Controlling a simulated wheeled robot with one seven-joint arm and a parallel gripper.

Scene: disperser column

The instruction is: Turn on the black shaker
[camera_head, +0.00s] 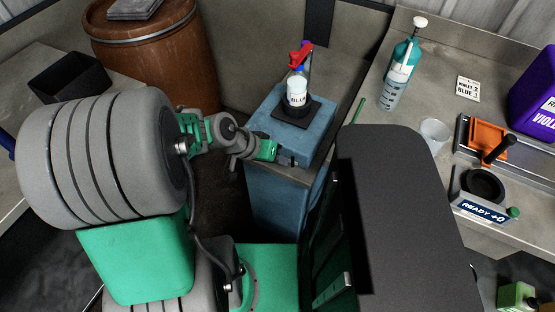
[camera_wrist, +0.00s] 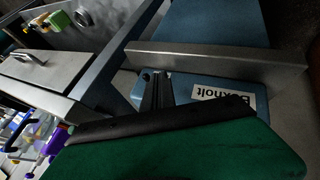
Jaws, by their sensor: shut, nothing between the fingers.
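A blue box-shaped device (camera_head: 322,112) with a black plate (camera_head: 296,112) on top stands on a pedestal in the head view's middle. No wholly black shaker is clear; this device is the likeliest match. My gripper (camera_head: 287,160) is shut and empty at the device's near lower face. In the wrist view the shut fingers (camera_wrist: 157,92) point at a blue face with a "Boxholt" label (camera_wrist: 223,95) and a small dark knob (camera_wrist: 146,75). I cannot tell whether they touch it.
The right bench holds a teal bottle (camera_head: 398,72), a clear cup (camera_head: 434,134), a purple container (camera_head: 536,98) and a grey unit reading "READY +0" (camera_head: 482,210). A brown barrel (camera_head: 160,55) stands behind my arm. A black bin (camera_head: 70,77) is at left.

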